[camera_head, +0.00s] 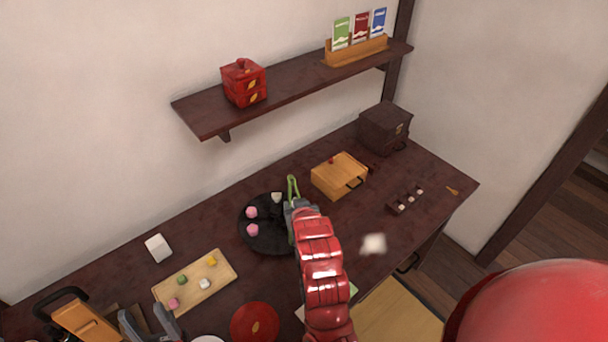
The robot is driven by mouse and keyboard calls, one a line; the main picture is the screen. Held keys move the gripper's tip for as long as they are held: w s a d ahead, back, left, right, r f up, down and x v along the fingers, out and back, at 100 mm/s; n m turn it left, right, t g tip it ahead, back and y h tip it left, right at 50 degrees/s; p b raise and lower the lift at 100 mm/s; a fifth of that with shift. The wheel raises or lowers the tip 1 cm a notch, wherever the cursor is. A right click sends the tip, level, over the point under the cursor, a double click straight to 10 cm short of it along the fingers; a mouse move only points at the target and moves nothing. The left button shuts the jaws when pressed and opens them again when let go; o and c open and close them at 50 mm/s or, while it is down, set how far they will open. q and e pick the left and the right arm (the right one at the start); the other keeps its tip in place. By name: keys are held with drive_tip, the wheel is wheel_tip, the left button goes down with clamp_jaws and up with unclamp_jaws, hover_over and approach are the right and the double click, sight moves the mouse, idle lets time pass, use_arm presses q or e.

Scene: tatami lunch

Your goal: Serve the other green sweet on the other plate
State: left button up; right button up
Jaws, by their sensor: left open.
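A green sweet (181,280) lies on a pale wooden board (222,284) with pink, yellow and white sweets. A red round plate (250,320) sits to the right of the board, and the edge of a white plate (207,339) shows at the bottom. A black round tray (268,243) holds two pink sweets (252,221) and a pale one. My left gripper (148,318) is open below the board, with no sweet between its fingers. My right gripper (296,204) is over the tray's right side beside a thin green loop; its wrist hides its fingertips.
A white block-like piece (158,247) stands at the back left. A wooden box (340,177), a dark chest (385,127) and a small dark holder (405,199) are to the right. A shelf (290,92) overhangs the back. A blurred pale patch (373,243) is unclear.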

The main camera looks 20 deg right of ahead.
drive_tip(key=w+d+r+m+g+h+p, duration=0.1)
drive_tip(key=w+d+r+m+g+h, duration=0.2)
drive_tip(key=w+m+h, duration=0.3)
drive_tip(key=shift+d+r+m+h, duration=0.3)
drive_tip(key=shift+d+r+m, duration=0.45)
drive_tip(key=shift+m, duration=0.25)
drive_tip(key=shift+f, duration=0.2)
wheel_tip(320, 180, down, 10)
drive_tip(key=b, duration=0.4)
drive_tip(key=shift+r, duration=0.15)
